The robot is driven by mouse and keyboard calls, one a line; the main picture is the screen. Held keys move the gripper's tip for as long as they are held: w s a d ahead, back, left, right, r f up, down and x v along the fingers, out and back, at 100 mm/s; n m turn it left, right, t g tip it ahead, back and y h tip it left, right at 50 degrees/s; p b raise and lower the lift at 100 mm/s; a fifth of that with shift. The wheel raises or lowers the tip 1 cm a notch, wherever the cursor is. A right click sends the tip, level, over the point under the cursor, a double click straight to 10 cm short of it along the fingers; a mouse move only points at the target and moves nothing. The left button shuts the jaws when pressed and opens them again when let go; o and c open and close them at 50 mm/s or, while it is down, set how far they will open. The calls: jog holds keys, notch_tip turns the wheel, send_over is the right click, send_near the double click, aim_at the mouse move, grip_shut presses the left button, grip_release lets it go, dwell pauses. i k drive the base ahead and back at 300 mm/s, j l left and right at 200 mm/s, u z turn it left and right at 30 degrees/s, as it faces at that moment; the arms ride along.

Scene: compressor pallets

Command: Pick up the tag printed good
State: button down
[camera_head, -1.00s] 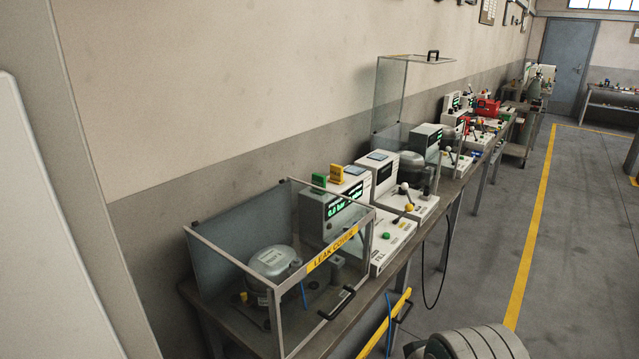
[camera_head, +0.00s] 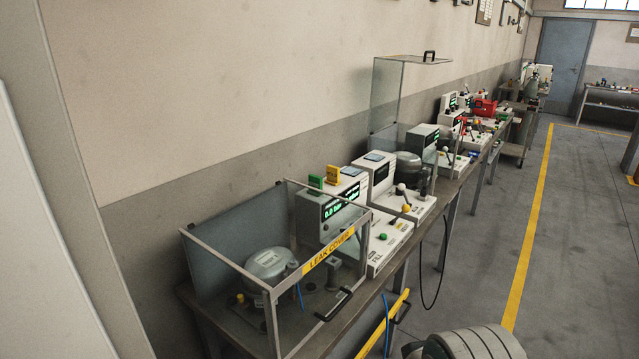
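Any print on the tags is too small to read, so I cannot tell which one says good. The test unit stands at the back of the near bench, behind a clear box marked LEAK COVER (camera_head: 328,250). My gripper is not in view, and nothing is seen touching the tags.
A round grey compressor (camera_head: 268,266) sits inside the clear cover, which has a black handle. A white control box (camera_head: 386,244) stands to its right. A second clear cover (camera_head: 388,95) is raised farther along.

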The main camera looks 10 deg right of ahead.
aim_at(317, 182)
jog(key=i+l+z, duration=0.2)
jog(key=l+z, duration=0.25)
jog(key=i+l+z, duration=0.6)
jog(key=z, duration=0.25)
jog(key=i+l+u, duration=0.2)
jog(key=i, duration=0.3)
jog(key=i+u, duration=0.15)
jog(key=u, duration=0.3)
jog(key=i+u, duration=0.2)
jog(key=u, duration=0.2)
jog(key=i+u, duration=0.15)
jog(key=u, duration=0.3)
jog(key=i+j+u, duration=0.1)
jog(key=u, duration=0.25)
jog(key=i+u, duration=0.25)
jog(key=u, duration=0.15)
jog(key=i+u, duration=0.2)
jog(key=u, duration=0.15)
jog(key=i+u, duration=0.2)
jog(key=i+l, duration=0.05)
jog(key=i, duration=0.05)
